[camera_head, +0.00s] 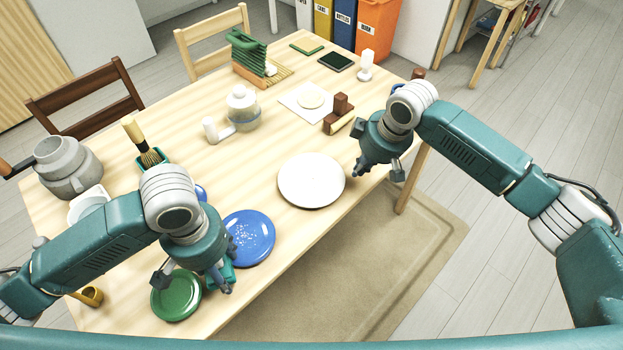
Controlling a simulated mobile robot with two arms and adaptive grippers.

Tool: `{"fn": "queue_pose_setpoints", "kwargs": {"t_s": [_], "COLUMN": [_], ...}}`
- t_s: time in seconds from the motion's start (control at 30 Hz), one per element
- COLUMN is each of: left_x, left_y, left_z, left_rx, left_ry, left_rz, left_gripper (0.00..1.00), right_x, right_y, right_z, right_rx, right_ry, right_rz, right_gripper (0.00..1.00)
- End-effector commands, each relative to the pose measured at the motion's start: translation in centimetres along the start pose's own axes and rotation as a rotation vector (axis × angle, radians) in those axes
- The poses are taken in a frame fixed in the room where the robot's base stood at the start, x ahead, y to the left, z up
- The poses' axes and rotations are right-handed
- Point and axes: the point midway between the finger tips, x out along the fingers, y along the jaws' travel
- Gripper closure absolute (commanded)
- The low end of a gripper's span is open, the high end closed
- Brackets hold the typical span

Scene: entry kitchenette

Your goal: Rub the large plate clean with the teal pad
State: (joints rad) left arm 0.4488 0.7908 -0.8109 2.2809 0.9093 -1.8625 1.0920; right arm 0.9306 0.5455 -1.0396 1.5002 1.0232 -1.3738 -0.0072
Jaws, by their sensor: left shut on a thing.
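A white plate (311,180), the widest plate in view, lies on the table near its right edge. It looks plain. A smaller blue plate (252,245) with white specks lies to its left and nearer me. My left gripper (221,284) is shut on the teal pad (229,271), beside the blue plate's near-left edge and the green plate (174,298). The gripper hides much of the pad, and I cannot tell whether the pad touches the table. My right gripper (379,172) is empty, its fingers apart, just right of the white plate.
A grey pot (66,168), a brush (147,150) and a white lidded jar (242,108) stand on the left and middle. Brown blocks (338,112) and a green rack (248,55) are farther back. Bare table lies left of the white plate.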

Motion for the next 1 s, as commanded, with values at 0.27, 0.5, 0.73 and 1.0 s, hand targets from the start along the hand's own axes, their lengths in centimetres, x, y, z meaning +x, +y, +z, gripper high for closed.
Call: {"fn": "queue_pose_setpoints", "kwargs": {"t_s": [0.27,0.5,0.73,1.0], "left_x": [0.0,0.0,0.1,0.1], "left_y": [0.0,0.0,0.0,0.0], "left_z": [0.0,0.0,0.0,0.0], "left_rx": [0.0,0.0,0.0,0.0], "left_ry": [0.0,0.0,0.0,0.0], "left_rz": [0.0,0.0,0.0,0.0], "left_gripper": [0.89,0.89,0.89,0.89], "right_x": [0.0,0.2,0.7,1.2], "right_y": [0.0,0.0,0.0,0.0], "right_z": [0.0,0.1,0.2,0.4], "right_rx": [0.0,0.0,0.0,0.001], "right_ry": [0.0,0.0,0.0,-0.001], "right_rz": [0.0,0.0,0.0,0.0], "right_gripper": [1.0,1.0,1.0,1.0]}}
